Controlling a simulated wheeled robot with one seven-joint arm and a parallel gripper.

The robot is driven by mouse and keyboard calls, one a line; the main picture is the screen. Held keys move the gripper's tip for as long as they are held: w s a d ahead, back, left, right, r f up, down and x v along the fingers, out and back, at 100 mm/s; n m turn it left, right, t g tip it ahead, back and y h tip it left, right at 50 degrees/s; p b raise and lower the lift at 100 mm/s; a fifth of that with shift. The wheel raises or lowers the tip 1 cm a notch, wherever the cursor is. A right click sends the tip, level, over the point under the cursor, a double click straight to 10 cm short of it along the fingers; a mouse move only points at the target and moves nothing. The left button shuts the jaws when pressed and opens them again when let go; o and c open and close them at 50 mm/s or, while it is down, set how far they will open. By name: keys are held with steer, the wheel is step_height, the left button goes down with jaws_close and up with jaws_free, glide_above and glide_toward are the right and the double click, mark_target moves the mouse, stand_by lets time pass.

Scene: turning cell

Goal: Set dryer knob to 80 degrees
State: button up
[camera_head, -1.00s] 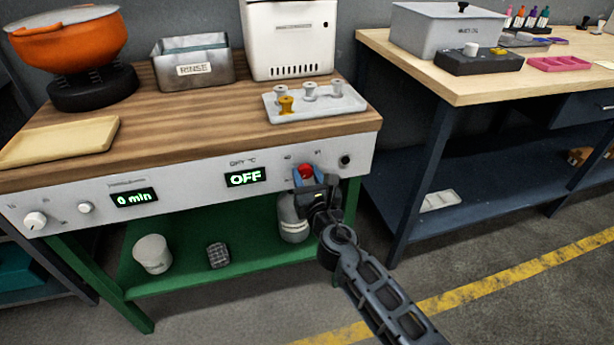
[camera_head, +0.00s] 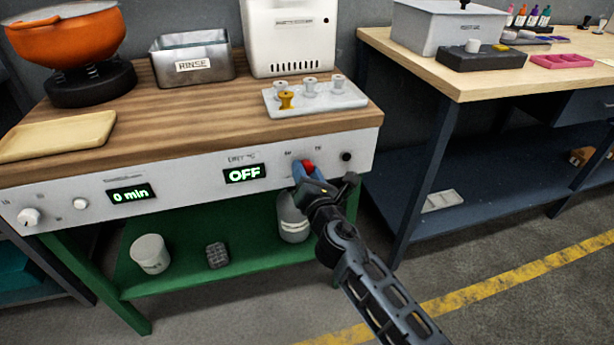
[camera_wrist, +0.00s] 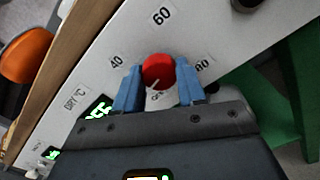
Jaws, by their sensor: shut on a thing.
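The red dryer knob (camera_head: 309,166) is on the white front panel below the wooden worktop. My gripper (camera_head: 306,174) is shut on it. In the wrist view the knob (camera_wrist: 157,70) sits between the two blue fingers of my gripper (camera_wrist: 159,84), one on each side. The labels 40, 60 and 80 show around the knob, with 80 beside the right finger. A pale pointer mark on the knob faces the lower, partly hidden OFF label. The dryer display (camera_head: 244,174) reads OFF in green.
A black knob (camera_head: 347,157) is close to the right of the red one. The timer display (camera_head: 131,193) reads 0 min, with white knobs to its left. A tray of spools (camera_head: 330,101) stands on the worktop above. A bottle (camera_head: 292,220) is on the green shelf below.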

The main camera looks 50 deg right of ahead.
steer(key=m+b, duration=1.3)
steer(key=m, duration=1.1)
steer(key=shift+m, duration=0.4)
steer(key=m+b, duration=0.2)
steer(key=m, duration=0.1)
steer(key=shift+b, duration=0.3)
steer(key=m+b, duration=0.2)
steer(key=m, duration=0.3)
steer(key=shift+b, duration=0.35)
steer(key=m+b, duration=0.3)
steer(key=m, duration=0.2)
steer(key=shift+s+d+f, duration=0.1)
steer(key=m+b, duration=0.2)
steer(key=m, duration=0.3)
steer(key=m+b, duration=0.2)
steer(key=m, duration=0.2)
steer(key=shift+m, duration=0.3)
